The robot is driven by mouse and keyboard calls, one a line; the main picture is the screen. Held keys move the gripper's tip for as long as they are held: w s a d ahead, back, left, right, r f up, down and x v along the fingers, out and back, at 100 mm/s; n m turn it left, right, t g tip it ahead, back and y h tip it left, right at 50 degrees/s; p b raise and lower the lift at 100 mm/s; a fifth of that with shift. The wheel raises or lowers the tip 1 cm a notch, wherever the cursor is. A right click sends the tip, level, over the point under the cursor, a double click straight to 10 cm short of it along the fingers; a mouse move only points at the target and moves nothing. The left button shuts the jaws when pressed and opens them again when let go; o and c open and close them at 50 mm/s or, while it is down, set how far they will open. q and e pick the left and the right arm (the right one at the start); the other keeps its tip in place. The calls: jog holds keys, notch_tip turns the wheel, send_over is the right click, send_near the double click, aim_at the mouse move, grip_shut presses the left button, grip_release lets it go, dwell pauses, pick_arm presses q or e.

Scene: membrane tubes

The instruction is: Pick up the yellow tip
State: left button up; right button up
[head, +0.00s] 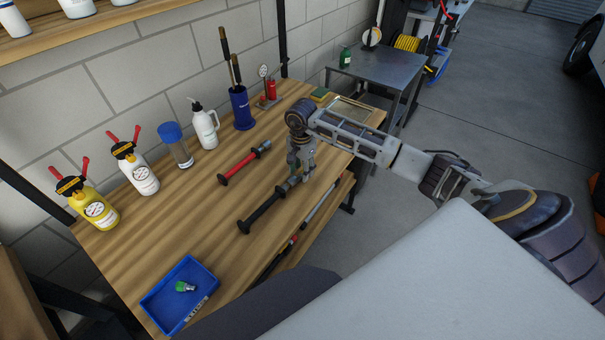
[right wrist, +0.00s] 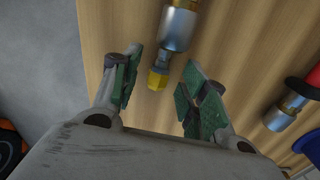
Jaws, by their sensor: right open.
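The yellow tip (right wrist: 157,80) sits on the end of a silver metal tube (right wrist: 178,28) in the right wrist view. In the head view, this end of the black-handled tube (head: 262,210) is mostly hidden by my right gripper (head: 301,170). My right gripper is open, with green-padded fingers on either side of the tip in the right wrist view (right wrist: 160,82). The tip shows between the fingers, with gaps on both sides. I cannot tell how far above the tip the fingertips are. My left gripper is not in view.
A red-handled tube (head: 243,162) lies beside the black one. A blue tray (head: 166,322) holding a small green piece (head: 184,287) is at the near left. Bottles and a blue holder (head: 241,108) line the wall side of the wooden bench (head: 190,230).

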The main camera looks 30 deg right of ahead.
jog(key=shift+f, duration=0.8)
jog(key=c, duration=0.9)
